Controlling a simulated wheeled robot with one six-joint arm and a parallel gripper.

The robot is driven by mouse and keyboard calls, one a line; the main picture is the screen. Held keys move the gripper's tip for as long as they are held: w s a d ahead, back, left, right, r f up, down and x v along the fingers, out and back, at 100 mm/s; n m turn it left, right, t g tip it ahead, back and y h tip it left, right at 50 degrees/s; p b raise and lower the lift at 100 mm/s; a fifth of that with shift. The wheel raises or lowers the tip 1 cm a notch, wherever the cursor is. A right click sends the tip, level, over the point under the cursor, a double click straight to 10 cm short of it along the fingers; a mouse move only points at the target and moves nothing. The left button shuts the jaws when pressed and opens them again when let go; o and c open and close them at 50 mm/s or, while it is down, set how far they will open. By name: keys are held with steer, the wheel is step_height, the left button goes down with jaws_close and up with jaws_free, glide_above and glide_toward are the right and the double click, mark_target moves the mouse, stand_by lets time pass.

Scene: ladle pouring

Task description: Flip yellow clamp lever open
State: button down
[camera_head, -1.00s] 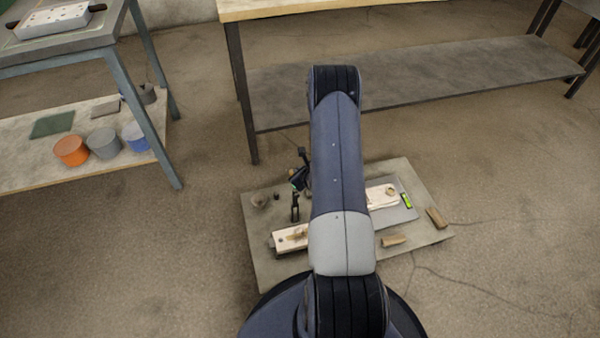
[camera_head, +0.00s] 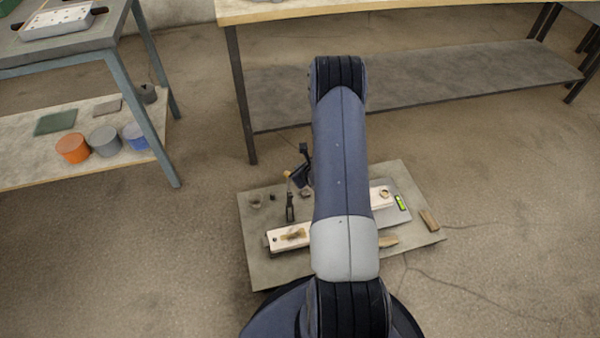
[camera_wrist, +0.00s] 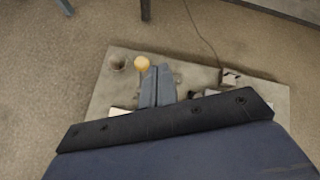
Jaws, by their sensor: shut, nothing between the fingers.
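The yellow round knob of the clamp lever (camera_wrist: 141,63) shows in the wrist view just left of my gripper's fingertips (camera_wrist: 157,69). I cannot tell whether they touch it. My gripper is shut and empty. In the head view the yellow end of the lever (camera_head: 287,174) is a small spot at the left side of the dark end of my arm. A dark upright part (camera_head: 290,208) stands below it, beside a pale wooden piece (camera_head: 287,237). My arm hides much of the clamp, and the lever's exact angle is unclear.
A grey board (camera_head: 268,271) on the floor carries the parts. A green level (camera_head: 401,202) and a wooden block (camera_head: 429,219) lie at its right. A workbench (camera_head: 238,100) stands behind, and a shelf with several pots (camera_head: 72,148) is at left. Open floor lies around.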

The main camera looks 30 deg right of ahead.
steer(key=r, duration=0.2)
steer(key=r+p, duration=0.1)
steer(key=r, duration=0.1)
steer(key=d+r, duration=0.1)
steer(key=shift+s+r, duration=0.1)
steer(key=shift+r, duration=0.3)
steer(key=shift+f, duration=0.15)
